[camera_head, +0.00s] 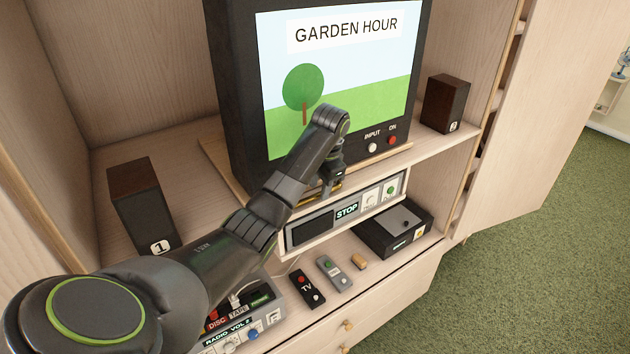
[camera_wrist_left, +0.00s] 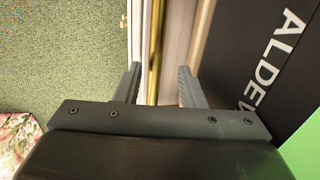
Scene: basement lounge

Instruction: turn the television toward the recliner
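The television (camera_head: 340,75) is a dark box with a lit "GARDEN HOUR" screen, standing on a pale wooden board (camera_head: 222,172) in the cabinet. It faces out, turned slightly to the right. My left gripper (camera_head: 332,187) is at the board's front edge, below the screen. In the left wrist view my left gripper (camera_wrist_left: 160,85) is open, its fingers apart on either side of a brass bar (camera_wrist_left: 154,50), with gaps showing. The television's dark lower front (camera_wrist_left: 265,60) shows to the right there. My right gripper is not in view. No recliner can be made out.
Speakers 1 (camera_head: 142,200) and 2 (camera_head: 445,103) flank the television. Below are a player marked STOP (camera_head: 312,230), a dark box (camera_head: 393,230), a TV remote (camera_head: 307,289), a grey remote (camera_head: 334,273) and a radio (camera_head: 250,318). An open door (camera_head: 540,100) stands right; green carpet lies beyond.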

